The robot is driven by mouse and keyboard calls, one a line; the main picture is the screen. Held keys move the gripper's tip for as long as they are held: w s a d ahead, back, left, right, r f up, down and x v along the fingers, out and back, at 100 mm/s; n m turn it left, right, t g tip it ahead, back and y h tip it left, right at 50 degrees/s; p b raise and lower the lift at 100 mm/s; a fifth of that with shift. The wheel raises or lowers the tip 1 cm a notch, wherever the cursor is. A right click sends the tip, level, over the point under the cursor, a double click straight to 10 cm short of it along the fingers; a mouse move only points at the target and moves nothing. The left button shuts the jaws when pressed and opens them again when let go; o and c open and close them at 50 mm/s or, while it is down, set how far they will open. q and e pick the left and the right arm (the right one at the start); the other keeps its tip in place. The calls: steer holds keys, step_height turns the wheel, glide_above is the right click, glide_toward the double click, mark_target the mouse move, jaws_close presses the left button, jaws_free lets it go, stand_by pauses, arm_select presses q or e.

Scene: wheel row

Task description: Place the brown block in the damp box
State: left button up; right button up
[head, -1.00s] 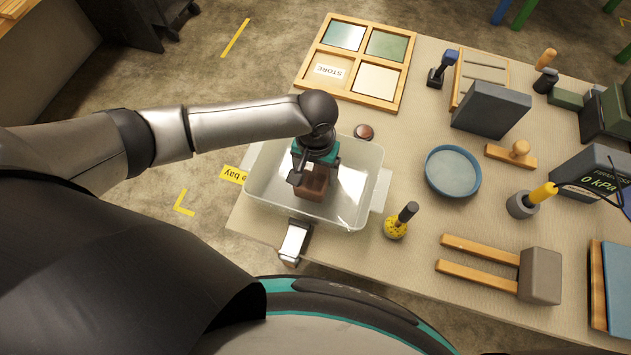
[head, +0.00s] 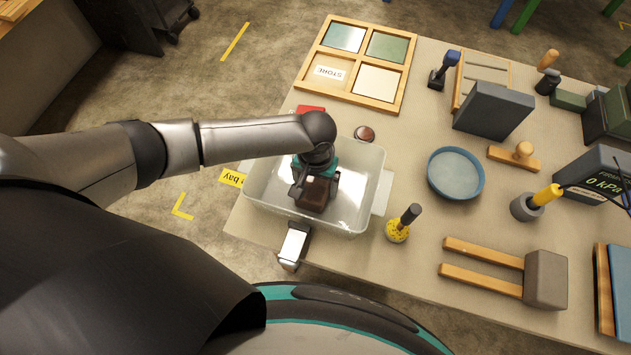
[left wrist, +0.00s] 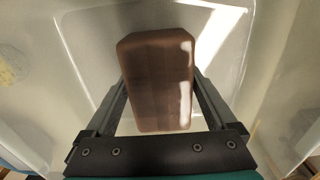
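The brown block (head: 314,194) is inside the clear plastic damp box (head: 350,222) at the table's near left part. My left gripper (head: 313,178) reaches down into the box from above. In the left wrist view the brown block (left wrist: 158,80) lies between the two fingers (left wrist: 160,85), whose tips meet its sides, so the gripper looks shut on it. The block is at or close to the box floor; whether it touches cannot be told. My right gripper is not in view.
A dark red round item (head: 364,133) and a yellow-based brush (head: 398,228) stand close to the box. A blue dish (head: 455,173) is to the right. A wooden tray (head: 399,98) with coloured squares lies behind. A metal piece (head: 293,243) sits at the table's near edge.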

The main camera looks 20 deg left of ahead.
mark_target(315, 181)
arm_select(q)
steer(key=shift+o, duration=0.5)
steer(key=shift+r, duration=0.1)
step_height(315, 181, up, 12)
steer(key=p, duration=0.3)
